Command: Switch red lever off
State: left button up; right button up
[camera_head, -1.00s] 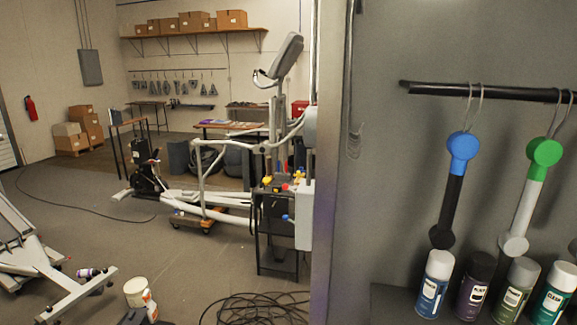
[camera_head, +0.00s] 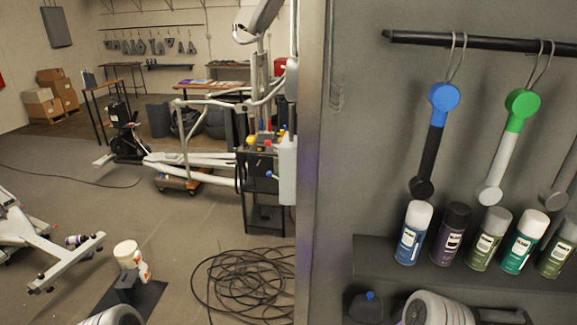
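I cannot make out a clear red lever. A small cart with a control panel (camera_head: 262,150) stands beside the elliptical machine (camera_head: 205,160), left of the grey wall edge. Small red, yellow and blue parts show on its top, too small to tell whether one is a lever. A white box (camera_head: 287,170) is at its right side. On the right, a blue-topped black handle (camera_head: 437,135) and a green-topped white handle (camera_head: 507,145) hang from a black rail (camera_head: 470,42).
Several spray cans (camera_head: 413,232) stand on a dark shelf (camera_head: 400,275) at the right. A white frame (camera_head: 60,250) is at the left.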

aim_at(268, 143)
jog(key=k, duration=1.35)
jog(key=u, duration=0.5)
jog(key=i, duration=0.75)
jog(key=u, duration=0.65)
jog(key=i, duration=1.4)
jog(key=z, duration=1.3)
jog(key=i, duration=0.8)
jog(key=z, duration=0.85)
